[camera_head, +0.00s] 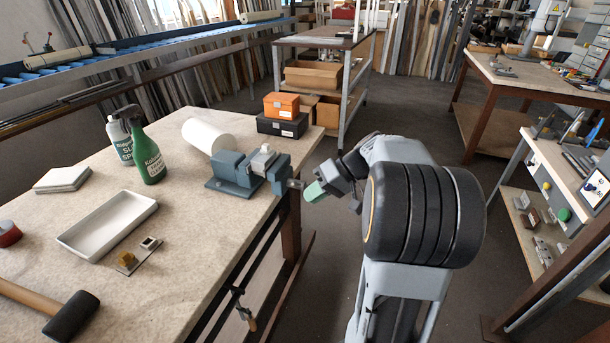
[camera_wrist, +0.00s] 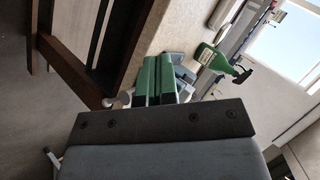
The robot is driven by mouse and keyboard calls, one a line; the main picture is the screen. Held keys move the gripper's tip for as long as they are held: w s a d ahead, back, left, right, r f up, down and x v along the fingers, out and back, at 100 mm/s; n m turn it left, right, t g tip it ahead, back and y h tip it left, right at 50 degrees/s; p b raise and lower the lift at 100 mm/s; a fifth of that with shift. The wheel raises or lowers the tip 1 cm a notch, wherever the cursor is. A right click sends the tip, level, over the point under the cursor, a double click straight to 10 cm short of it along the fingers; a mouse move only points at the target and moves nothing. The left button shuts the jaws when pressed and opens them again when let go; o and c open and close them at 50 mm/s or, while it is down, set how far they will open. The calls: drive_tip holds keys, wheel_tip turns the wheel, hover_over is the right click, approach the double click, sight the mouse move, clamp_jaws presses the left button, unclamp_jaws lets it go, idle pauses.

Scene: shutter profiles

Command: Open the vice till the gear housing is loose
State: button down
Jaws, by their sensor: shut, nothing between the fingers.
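The blue-grey vice (camera_head: 232,172) stands on the near right edge of the workbench. The light grey gear housing (camera_head: 263,158) sits between its jaws, and no gap shows at this size. The vice's screw end and handle (camera_head: 295,184) stick out past the bench edge. My gripper (camera_head: 313,192) with green fingers is just right of the handle, close to it. In the wrist view my gripper (camera_wrist: 156,80) has its two green fingers side by side, shut and empty. A metal rod end (camera_wrist: 121,98) shows beside the fingers; whether they touch it I cannot tell.
A white roll (camera_head: 207,135), an orange box (camera_head: 286,105) and a black box (camera_head: 283,124) lie behind the vice. A green spray bottle (camera_head: 149,150), a white tray (camera_head: 108,223) and a hammer (camera_head: 62,316) are further left. Open floor lies right of the bench.

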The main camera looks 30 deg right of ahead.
sight(296, 184)
drive_tip(key=w+d+r+n+t+y, duration=0.1)
drive_tip(key=d+r+t+y, duration=0.1)
drive_tip(key=d, duration=0.4)
drive_tip(key=w+d+r+t+y, duration=0.1)
drive_tip(key=w+d+r+t, duration=0.15)
drive_tip(key=d, duration=0.35)
drive_tip(key=s+f+p+x, duration=0.1)
drive_tip(key=s+f+x, duration=0.1)
drive_tip(key=x, duration=1)
drive_tip(key=shift+a+t+p, duration=0.3)
drive_tip(key=shift+t+p, duration=0.05)
drive_tip(key=shift+p, duration=0.05)
drive_tip(key=shift+s+n, duration=0.1)
drive_tip(key=shift+n, duration=0.2)
